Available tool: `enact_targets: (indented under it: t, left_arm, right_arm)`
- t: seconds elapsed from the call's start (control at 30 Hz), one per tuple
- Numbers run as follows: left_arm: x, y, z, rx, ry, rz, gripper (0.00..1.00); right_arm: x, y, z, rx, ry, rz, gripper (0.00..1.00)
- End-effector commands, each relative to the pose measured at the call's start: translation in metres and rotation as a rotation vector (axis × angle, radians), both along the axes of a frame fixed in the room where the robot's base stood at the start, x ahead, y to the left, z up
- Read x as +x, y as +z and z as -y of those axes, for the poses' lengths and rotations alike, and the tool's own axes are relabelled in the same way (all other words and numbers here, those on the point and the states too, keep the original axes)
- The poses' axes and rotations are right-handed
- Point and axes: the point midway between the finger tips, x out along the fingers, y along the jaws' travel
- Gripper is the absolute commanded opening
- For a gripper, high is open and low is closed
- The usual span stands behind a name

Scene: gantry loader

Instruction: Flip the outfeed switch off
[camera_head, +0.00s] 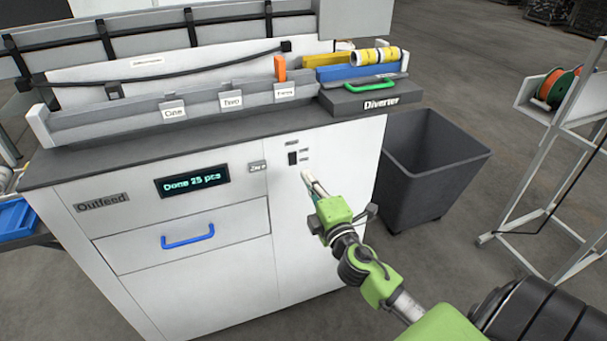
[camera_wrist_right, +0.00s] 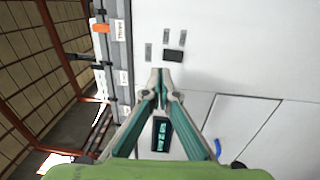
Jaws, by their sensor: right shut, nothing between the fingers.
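The outfeed machine (camera_head: 210,262) is a white cabinet with a grey "Outfeed" label. On the right part of its front is a small black switch (camera_head: 292,158) with small grey labels beside it. The switch also shows in the right wrist view (camera_wrist_right: 173,56), just beyond the fingertips. My right gripper (camera_head: 307,175) is shut and empty, a little below and right of the switch in the head view. In the right wrist view its fingertips (camera_wrist_right: 160,72) meet close to the switch; contact cannot be told. Which way the switch is set is too small to tell. My left gripper is out of view.
A lit display (camera_head: 192,181) reads "Done 25 pcs" above a drawer with a blue handle (camera_head: 188,237). A green-handled "Diverter" (camera_head: 371,86) is on top. A dark bin (camera_head: 432,165) stands to the right, with a spool rack (camera_head: 545,150) beyond it.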

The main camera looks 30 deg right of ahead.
Motion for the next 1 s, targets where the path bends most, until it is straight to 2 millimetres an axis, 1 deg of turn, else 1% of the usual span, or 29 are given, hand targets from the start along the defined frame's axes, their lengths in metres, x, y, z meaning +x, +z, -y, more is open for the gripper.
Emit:
enact_targets:
  t: [0.03, 0.13, 0.23, 0.33, 0.53, 1.0]
  left_arm:
    - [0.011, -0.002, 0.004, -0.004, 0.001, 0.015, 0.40]
    - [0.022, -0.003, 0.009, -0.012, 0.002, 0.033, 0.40]
    - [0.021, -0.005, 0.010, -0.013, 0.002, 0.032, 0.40]
    - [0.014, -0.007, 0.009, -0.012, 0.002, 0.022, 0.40]
    - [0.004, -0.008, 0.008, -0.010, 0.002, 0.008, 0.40]
    - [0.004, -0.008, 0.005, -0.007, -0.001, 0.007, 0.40]
  right_arm:
    - [-0.010, -0.002, -0.003, 0.000, 0.002, -0.002, 0.00]
    - [-0.025, 0.001, -0.007, 0.001, 0.002, -0.001, 0.00]
    - [-0.037, 0.002, -0.009, 0.001, 0.001, -0.002, 0.00]
    - [-0.043, 0.004, -0.011, 0.001, 0.001, -0.001, 0.00]
    - [-0.047, 0.006, -0.011, 0.001, 0.000, 0.000, 0.00]
    - [-0.047, 0.005, -0.011, 0.002, 0.000, -0.003, 0.00]
